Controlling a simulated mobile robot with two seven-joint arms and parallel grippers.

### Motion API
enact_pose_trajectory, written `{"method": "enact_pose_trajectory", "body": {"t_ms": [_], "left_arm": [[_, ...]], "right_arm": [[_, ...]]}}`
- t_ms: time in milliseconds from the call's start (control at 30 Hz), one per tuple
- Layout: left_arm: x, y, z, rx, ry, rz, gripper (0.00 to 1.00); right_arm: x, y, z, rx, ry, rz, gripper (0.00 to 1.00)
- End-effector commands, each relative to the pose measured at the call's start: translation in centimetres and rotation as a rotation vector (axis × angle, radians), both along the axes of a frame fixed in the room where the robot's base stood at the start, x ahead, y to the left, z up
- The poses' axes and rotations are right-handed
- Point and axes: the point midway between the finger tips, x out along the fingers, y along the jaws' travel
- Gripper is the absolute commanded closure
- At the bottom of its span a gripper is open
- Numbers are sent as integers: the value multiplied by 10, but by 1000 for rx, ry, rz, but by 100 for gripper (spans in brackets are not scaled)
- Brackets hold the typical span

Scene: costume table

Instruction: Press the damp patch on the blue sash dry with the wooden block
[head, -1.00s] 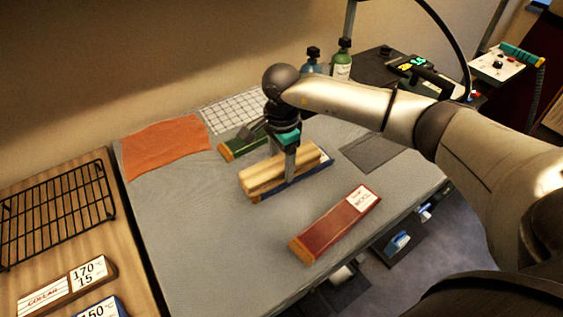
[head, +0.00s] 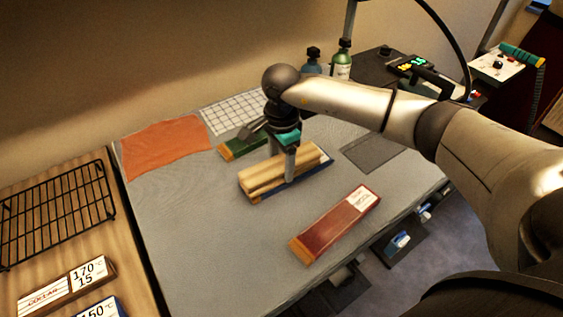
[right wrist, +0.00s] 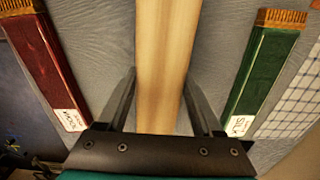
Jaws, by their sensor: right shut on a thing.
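The wooden block (head: 268,176) is long and pale and lies along the blue sash (head: 310,178), covering most of it. Only a blue edge and an orange end of the sash show in the head view. My right gripper (head: 282,180) is shut on the wooden block from above. In the right wrist view the block (right wrist: 163,60) runs between the two fingers (right wrist: 160,105). The damp patch is hidden, and I cannot tell its place under the block. My left gripper is not in view.
A red sash (head: 335,225) labelled wool lies in front, and a green sash (head: 240,147) labelled silk lies behind. An orange cloth (head: 165,146), a white grid (head: 232,112) and a dark grey pad (head: 370,153) lie on the grey table. A black rack (head: 55,215) stands left. The front left of the table is clear.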

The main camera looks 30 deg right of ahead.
Motion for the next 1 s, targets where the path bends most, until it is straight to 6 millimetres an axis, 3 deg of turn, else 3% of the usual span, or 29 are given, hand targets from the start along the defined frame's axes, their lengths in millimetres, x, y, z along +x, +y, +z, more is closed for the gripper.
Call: {"method": "enact_pose_trajectory", "body": {"t_ms": [467, 1000], "left_arm": [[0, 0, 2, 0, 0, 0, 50], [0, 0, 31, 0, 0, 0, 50]], "right_arm": [[-3, 0, -2, -2, 11, 2, 100], [-1, 0, 44, 0, 3, 1, 100]]}}
